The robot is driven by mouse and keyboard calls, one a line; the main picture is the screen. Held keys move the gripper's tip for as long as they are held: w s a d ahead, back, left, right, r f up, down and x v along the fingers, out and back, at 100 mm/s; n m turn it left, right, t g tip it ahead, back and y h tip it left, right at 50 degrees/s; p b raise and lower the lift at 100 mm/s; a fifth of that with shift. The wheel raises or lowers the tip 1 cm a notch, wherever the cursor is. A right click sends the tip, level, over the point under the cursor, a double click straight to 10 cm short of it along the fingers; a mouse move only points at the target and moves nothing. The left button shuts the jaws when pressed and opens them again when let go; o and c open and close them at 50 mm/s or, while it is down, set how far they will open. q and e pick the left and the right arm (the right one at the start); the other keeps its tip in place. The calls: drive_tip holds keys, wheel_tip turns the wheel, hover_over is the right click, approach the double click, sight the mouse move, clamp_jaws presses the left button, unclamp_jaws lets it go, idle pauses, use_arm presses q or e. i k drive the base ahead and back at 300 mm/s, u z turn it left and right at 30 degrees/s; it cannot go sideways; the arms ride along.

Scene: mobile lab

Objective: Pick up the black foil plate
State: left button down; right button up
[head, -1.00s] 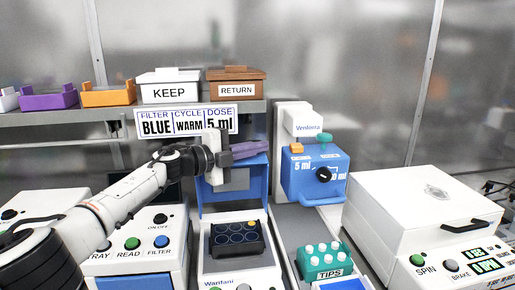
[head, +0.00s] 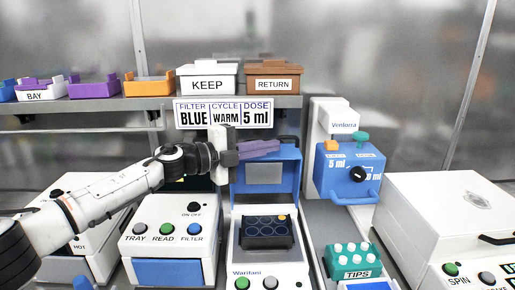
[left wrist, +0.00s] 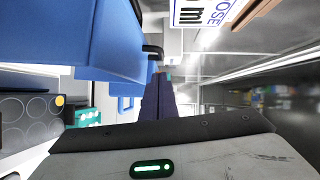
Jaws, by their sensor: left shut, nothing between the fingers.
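The black foil plate (head: 265,233) is a dark tray with round wells and an orange corner mark. It lies in the white Waritani machine (head: 250,262), under a raised blue lid (head: 289,172). In the left wrist view the plate (left wrist: 25,122) shows at the left edge, partly cut off. My left gripper (head: 268,147) has dark purple fingers pointing right. They are shut and empty, at the top of the raised lid and above the plate in the picture, apart from it. The fingers also show in the left wrist view (left wrist: 158,100). My right gripper is not in view.
A teal tip rack (head: 350,262) and a blue Ventorra dispenser (head: 347,175) stand right of the machine. A white button box (head: 168,240) is at left, a white spin unit (head: 450,220) at right. The shelf (head: 150,104) behind holds bins and a sign.

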sight(259, 231)
drive_tip(key=k, duration=1)
